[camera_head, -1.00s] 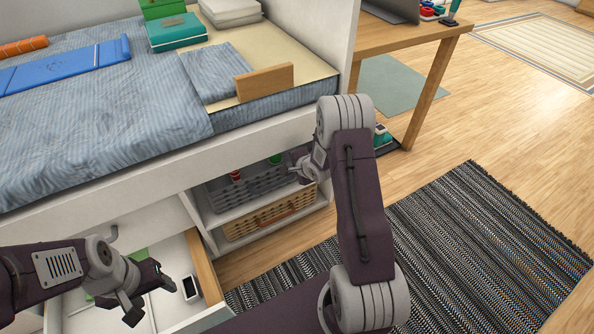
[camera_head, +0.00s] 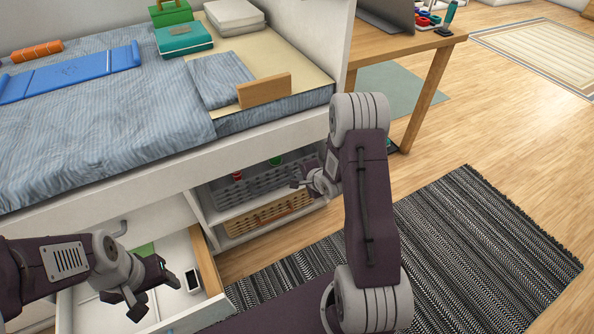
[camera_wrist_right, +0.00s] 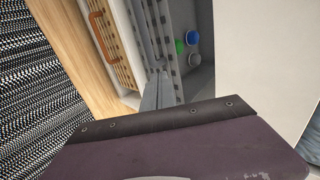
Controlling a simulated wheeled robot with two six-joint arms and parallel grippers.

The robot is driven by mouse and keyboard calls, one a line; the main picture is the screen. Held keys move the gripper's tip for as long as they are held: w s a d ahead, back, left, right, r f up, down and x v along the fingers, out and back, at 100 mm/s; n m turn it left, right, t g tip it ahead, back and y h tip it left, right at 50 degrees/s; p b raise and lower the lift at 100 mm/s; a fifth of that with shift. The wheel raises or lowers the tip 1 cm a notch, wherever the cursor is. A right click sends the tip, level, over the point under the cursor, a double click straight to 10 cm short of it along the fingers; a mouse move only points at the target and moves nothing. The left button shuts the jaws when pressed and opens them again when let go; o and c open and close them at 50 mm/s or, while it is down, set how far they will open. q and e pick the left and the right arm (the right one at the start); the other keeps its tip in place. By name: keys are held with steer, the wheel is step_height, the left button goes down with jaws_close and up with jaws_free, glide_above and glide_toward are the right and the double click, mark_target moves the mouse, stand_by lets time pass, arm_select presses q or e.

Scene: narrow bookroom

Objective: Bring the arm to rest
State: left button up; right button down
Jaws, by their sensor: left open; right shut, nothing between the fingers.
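My left gripper (camera_head: 156,296) is open and empty, above the pulled-out white drawer (camera_head: 180,319) at the lower left of the head view. My right arm (camera_head: 367,205) stands bent in the middle of the head view. My right gripper (camera_head: 298,179) is shut and empty, in front of the low shelf under the bed; its tips are small there. In the right wrist view the shut fingers (camera_wrist_right: 157,92) point toward the grey basket on that shelf, and a dark link of mine covers the lower part.
The grey basket (camera_head: 232,192) and wicker basket (camera_head: 255,221) stand on the shelf. A phone (camera_head: 192,280) lies in the drawer. The bed (camera_head: 95,150) is behind, the wooden desk (camera_head: 405,43) right of it. A striped rug (camera_head: 480,245) covers open floor at right.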

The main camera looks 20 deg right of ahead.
steer(key=shift+p+v, duration=0.45)
steer(key=shift+v, duration=1.3)
